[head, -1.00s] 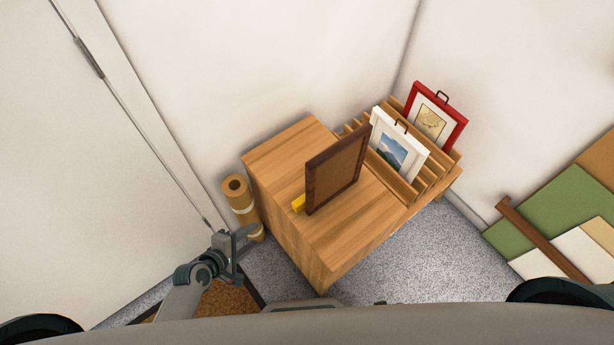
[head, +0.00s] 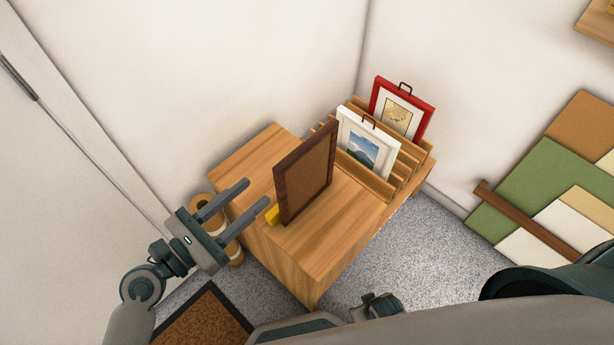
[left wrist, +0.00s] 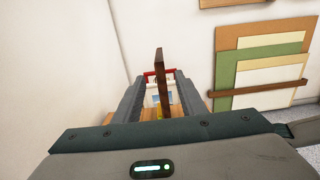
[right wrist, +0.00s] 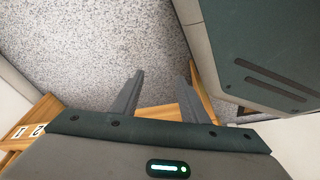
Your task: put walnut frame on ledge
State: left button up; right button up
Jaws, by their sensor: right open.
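The walnut frame (head: 305,172) is dark brown and stands upright on the wooden bench (head: 330,245), its brown back showing. In the left wrist view the walnut frame (left wrist: 159,68) appears edge-on, ahead and between the fingers. My left gripper (head: 257,194) is open and empty, left of the frame and apart from it. My right gripper (right wrist: 161,70) is open and empty above speckled floor. A wooden board on the wall (head: 598,20), cut off at the top right, may be the ledge.
A slotted rack on the bench holds a white frame (head: 366,150) and a red frame (head: 402,108). A yellow block (head: 272,215) lies beside the walnut frame. A brown roll (head: 236,252) stands left of the bench. Coloured boards (head: 540,180) lean at the right behind a brown rail (head: 530,219).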

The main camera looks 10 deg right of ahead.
pick_arm(q)
jog(key=shift+w, duration=0.1)
jog(key=p, duration=0.2)
send_near(307, 148)
jog(key=w+d, duration=0.1)
jog(key=w+d+f, duration=0.1)
jog(key=w+d, duration=0.1)
jog(key=shift+w+d+f, duration=0.15)
jog(key=shift+f, duration=0.15)
jog(key=shift+w+d, duration=0.25)
jog(key=shift+d, duration=0.2)
pick_arm(e)
jog(key=shift+w+a+r+t, duration=0.25)
jog(key=shift+w+a+t, duration=0.5)
jog(key=shift+a, duration=0.3)
pick_arm(q)
jog(key=shift+x, duration=2.7)
jog(key=shift+a, duration=0.1)
pick_arm(e)
jog(key=shift+w+d, duration=0.15)
jog(key=shift+d, duration=0.25)
jog(key=shift+a+r, duration=0.1)
jog(key=shift+a, duration=0.15)
